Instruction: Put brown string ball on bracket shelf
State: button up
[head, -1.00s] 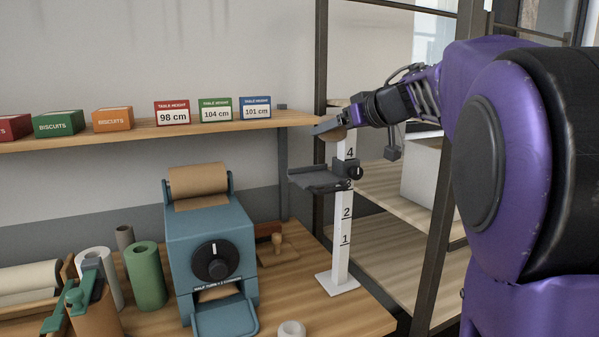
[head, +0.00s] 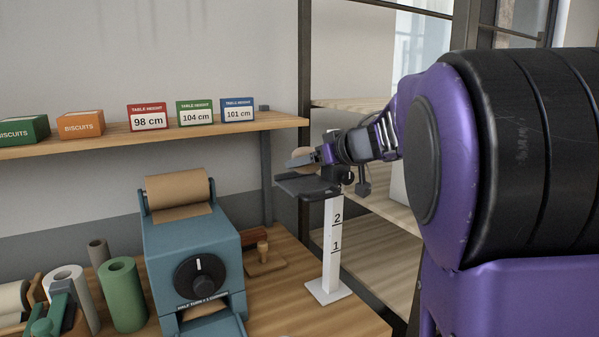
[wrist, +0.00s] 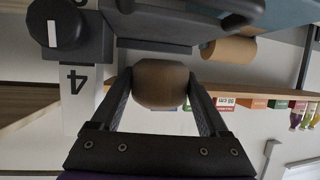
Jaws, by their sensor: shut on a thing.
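The brown string ball (head: 300,154) is between the fingers of my gripper (head: 307,160), just above the bracket shelf in the head view. In the wrist view the ball (wrist: 160,84) sits between both fingers of my gripper (wrist: 160,95), which are shut on it. The bracket shelf (head: 303,187) is a small dark grey platform on a white numbered post (head: 330,250). In the wrist view, which looks upside down, the shelf (wrist: 150,28) lies close beyond the ball. I cannot tell whether the ball touches it.
A dark knob (head: 347,177) sits on the post beside the shelf. A wall shelf (head: 200,130) with boxes and height signs runs behind. A blue paper machine (head: 190,245) and a green roll (head: 122,295) stand on the table to the left. A dark-framed rack (head: 303,160) stands behind the post.

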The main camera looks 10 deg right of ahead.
jog(key=shift+f+b, duration=0.35)
jog(key=shift+f, duration=0.9)
jog(key=o, duration=1.1)
jog(key=shift+f, duration=0.15)
